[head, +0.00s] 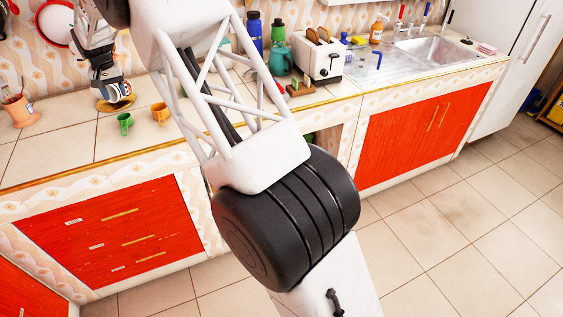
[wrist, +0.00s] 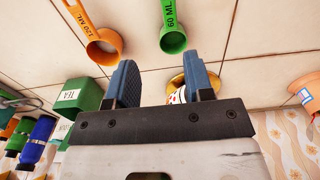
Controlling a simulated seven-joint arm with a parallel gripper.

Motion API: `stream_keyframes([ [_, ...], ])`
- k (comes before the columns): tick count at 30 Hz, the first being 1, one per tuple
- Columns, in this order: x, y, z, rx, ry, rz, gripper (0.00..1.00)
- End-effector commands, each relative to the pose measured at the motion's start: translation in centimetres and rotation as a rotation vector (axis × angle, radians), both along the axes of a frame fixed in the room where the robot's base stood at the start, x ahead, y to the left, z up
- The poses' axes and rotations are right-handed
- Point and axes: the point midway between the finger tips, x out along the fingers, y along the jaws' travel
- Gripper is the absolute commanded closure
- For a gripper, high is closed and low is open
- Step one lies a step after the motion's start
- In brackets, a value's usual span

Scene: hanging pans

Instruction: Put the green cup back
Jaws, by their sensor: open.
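The green cup (head: 125,123) stands on the tiled counter beside an orange cup (head: 160,113). In the wrist view the green cup (wrist: 173,40) shows at the top with "60 ML" on its handle. The orange cup (wrist: 104,46), marked "120 ML", lies to its left. My gripper (head: 114,92) is over the counter, behind the green cup in the head view. In the wrist view my gripper (wrist: 162,82) has its two blue fingers wide apart with no cup between them. The green cup is beyond the fingertips, apart from them.
A round gold-coloured object (head: 116,104) is right by my gripper, partly hidden. A terracotta pot (head: 20,110) stands at the left. A toaster (head: 319,62), teal jug (head: 280,60) and bottles stand farther right. A green tea box (wrist: 78,97) shows in the wrist view.

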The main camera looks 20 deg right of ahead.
Motion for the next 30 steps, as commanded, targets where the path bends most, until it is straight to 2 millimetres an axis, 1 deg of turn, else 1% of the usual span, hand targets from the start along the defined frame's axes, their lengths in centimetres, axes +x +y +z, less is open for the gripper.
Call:
stream_keyframes([
  [1,-0.5,-0.6,0.8,0.001,-0.005,-0.001,0.52],
  [5,-2.3,-2.6,2.9,0.004,-0.013,-0.003,0.52],
  [14,-7.8,-8.0,7.8,0.009,-0.036,-0.006,0.52],
  [21,-12.8,-12.1,11.0,0.012,-0.055,-0.007,0.52],
  [26,-16.3,-14.7,12.8,0.013,-0.067,-0.007,0.52],
  [30,-19.6,-16.9,14.1,0.013,-0.078,-0.010,0.52],
])
